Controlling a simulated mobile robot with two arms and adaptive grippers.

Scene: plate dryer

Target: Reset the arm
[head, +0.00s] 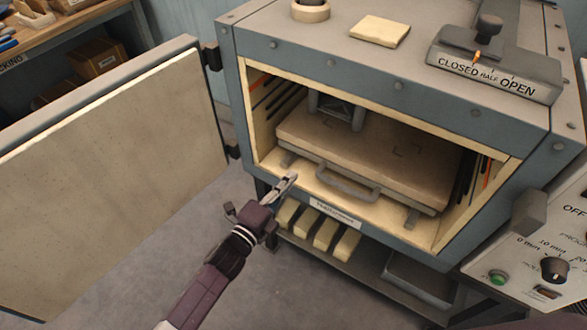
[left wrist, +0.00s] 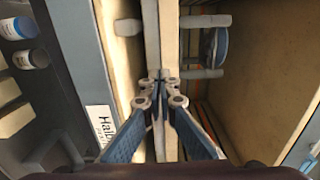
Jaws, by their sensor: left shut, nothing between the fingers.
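My left gripper (head: 288,184) is at the front lower edge of the open dryer (head: 385,87), a little left of the chamber's middle. Its fingers are closed together with nothing between them. In the left wrist view the fingertips (left wrist: 161,76) meet in front of a pale edge, and I cannot tell whether they touch it. A thick beige plate (head: 400,160) with a grey handle (head: 348,181) lies inside the chamber, to the right of the gripper. My right gripper is not in view.
The dryer door (head: 110,165) stands wide open on the left. Pale blocks (head: 325,233) lie on a shelf below. A control panel (head: 535,245) is at the right. Floor at lower left is clear.

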